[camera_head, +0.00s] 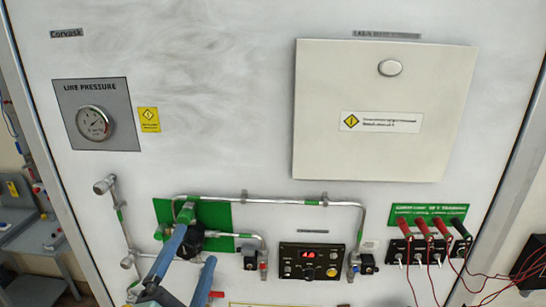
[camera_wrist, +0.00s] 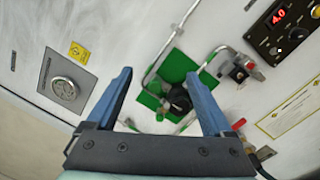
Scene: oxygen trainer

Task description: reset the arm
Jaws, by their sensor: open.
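My gripper (camera_wrist: 165,95) has two blue fingers spread wide apart, with nothing held between them in the wrist view. In the head view my gripper (camera_head: 188,250) is at the lower left of the panel, in front of the green plate (camera_head: 217,217). In the wrist view a black knob (camera_wrist: 179,97) on the green plate shows between the fingers. The knob (camera_head: 190,238) is partly hidden by a finger in the head view. Whether a finger touches the knob or pipes cannot be told.
A line pressure gauge (camera_head: 93,123) is at upper left. A closed white cover (camera_head: 385,115) is at upper right. A control box (camera_head: 311,262) with a red display is right of the gripper. Metal pipes (camera_head: 290,199) surround the plate. Red cables (camera_head: 440,275) hang at lower right.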

